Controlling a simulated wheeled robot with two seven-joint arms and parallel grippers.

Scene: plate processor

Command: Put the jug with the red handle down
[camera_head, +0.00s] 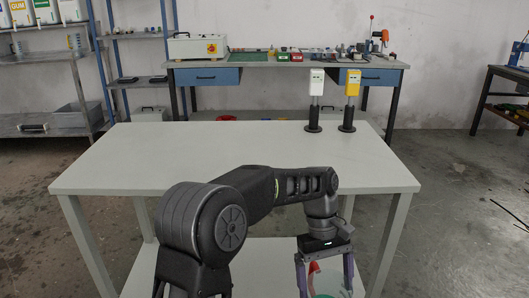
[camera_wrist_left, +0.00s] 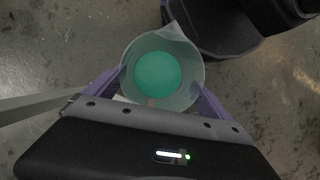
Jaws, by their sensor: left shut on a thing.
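The jug (camera_head: 328,284) is translucent with a red handle (camera_head: 313,272), and is cut off by the bottom edge of the head view. In the left wrist view the jug (camera_wrist_left: 190,58) is seen from above, with a round green area inside and its spout toward the top. My left gripper (camera_head: 325,277) is shut on the jug, with purple fingers on either side of it. In the left wrist view the gripper (camera_wrist_left: 158,92) shows with concrete floor around the jug. The jug is in front of the table (camera_head: 220,160). My right gripper is out of view.
The table top is bare except for a white device (camera_head: 316,88) and a yellow device (camera_head: 352,88) on dark stands at its back right. A cluttered workbench (camera_head: 270,66) stands behind. The table has a lower shelf (camera_head: 265,262).

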